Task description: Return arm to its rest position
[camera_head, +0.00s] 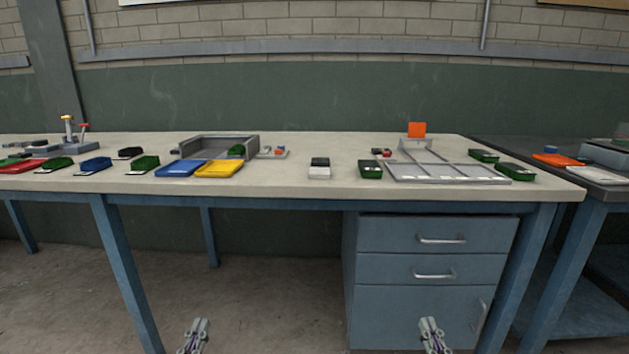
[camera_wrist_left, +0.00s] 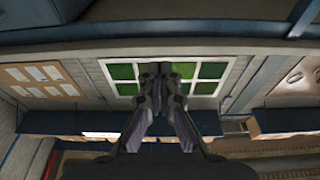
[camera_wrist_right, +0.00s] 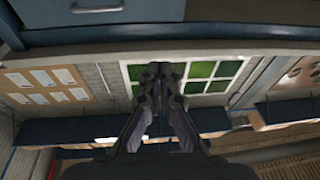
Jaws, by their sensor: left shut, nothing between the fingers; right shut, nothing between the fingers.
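My left gripper (camera_head: 201,324) is at the bottom of the head view, left of centre, in front of the bench and below its top. It is shut and empty; its closed fingers also show in the left wrist view (camera_wrist_left: 160,72). My right gripper (camera_head: 429,323) is at the bottom right of centre, in front of the drawer unit. It is shut and empty, as the right wrist view (camera_wrist_right: 160,70) also shows. Both grippers are apart from the bench and touch nothing that I can see. Most of both arms is out of the head view.
The bench (camera_head: 300,190) stands ahead with blue legs and a drawer unit (camera_head: 430,265). A second bench (camera_head: 590,195) stands at the right.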

